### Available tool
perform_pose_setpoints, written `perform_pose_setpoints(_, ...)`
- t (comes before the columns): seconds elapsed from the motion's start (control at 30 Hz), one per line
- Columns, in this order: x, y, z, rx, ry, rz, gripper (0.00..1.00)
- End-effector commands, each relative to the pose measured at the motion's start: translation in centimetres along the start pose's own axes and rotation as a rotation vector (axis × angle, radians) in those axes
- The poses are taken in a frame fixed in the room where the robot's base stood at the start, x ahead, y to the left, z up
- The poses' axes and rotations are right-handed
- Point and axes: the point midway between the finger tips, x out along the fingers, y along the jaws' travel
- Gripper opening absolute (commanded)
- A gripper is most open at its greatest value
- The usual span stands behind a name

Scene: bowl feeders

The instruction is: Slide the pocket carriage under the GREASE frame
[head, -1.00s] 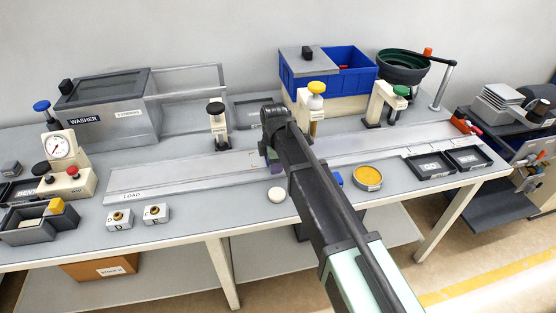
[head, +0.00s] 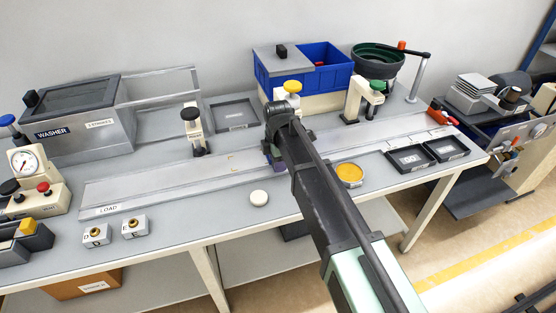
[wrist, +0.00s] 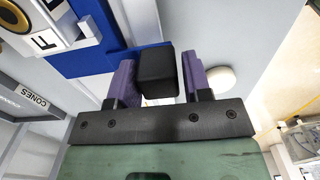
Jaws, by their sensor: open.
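In the wrist view the carriage shows as a blue plate (wrist: 85,62) with a black block-like handle (wrist: 158,75). A light block marked F (wrist: 48,28) with a brass ring appears to sit on the blue part. My gripper (wrist: 158,68) is open, with its purple fingers on either side of the handle. In the head view my gripper (head: 270,155) is low over the rail track (head: 190,180), and my arm hides most of the carriage. Frames stand along the track with a black knob (head: 190,113), yellow knob (head: 291,87) and green knob (head: 377,84). I cannot read which is GREASE.
A white disc (head: 259,198) lies on the front of the bench, and a yellow-topped round tin (head: 350,173) stands right of my arm. Two blocks, D (head: 96,237) and E (head: 134,228), sit by the LOAD end. Black trays (head: 410,158) lie at the right.

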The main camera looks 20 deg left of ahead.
Motion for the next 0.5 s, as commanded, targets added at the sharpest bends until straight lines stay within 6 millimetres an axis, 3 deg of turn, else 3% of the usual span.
perform_pose_setpoints(0.1,0.0,0.0,0.0,0.000,0.000,0.001,0.62)
perform_pose_setpoints(0.37,-0.1,0.1,0.0,0.000,0.000,0.002,0.62)
perform_pose_setpoints(0.5,-1.5,0.1,0.0,0.000,0.000,0.002,0.62)
